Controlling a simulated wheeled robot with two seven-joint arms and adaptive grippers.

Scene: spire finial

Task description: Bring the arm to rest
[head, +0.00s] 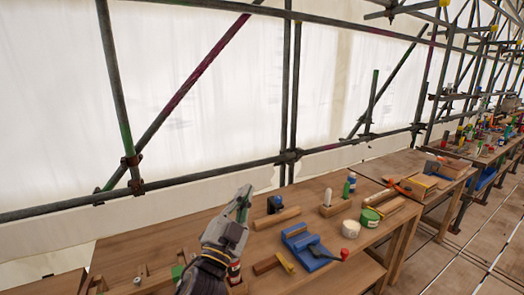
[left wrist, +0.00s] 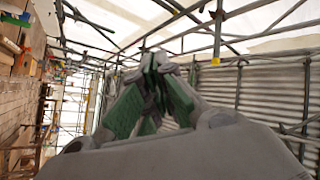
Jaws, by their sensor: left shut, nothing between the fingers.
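My left gripper (head: 244,198) is raised over the wooden workbench (head: 150,238) in the head view, its fingers pointing up and away. It is shut and empty; the green finger pads (left wrist: 155,68) meet at their tips in the left wrist view. It appears to touch nothing. My right gripper is in neither view.
Scaffold tubes (head: 290,80) and white sheeting stand behind. More cluttered benches run to the right.

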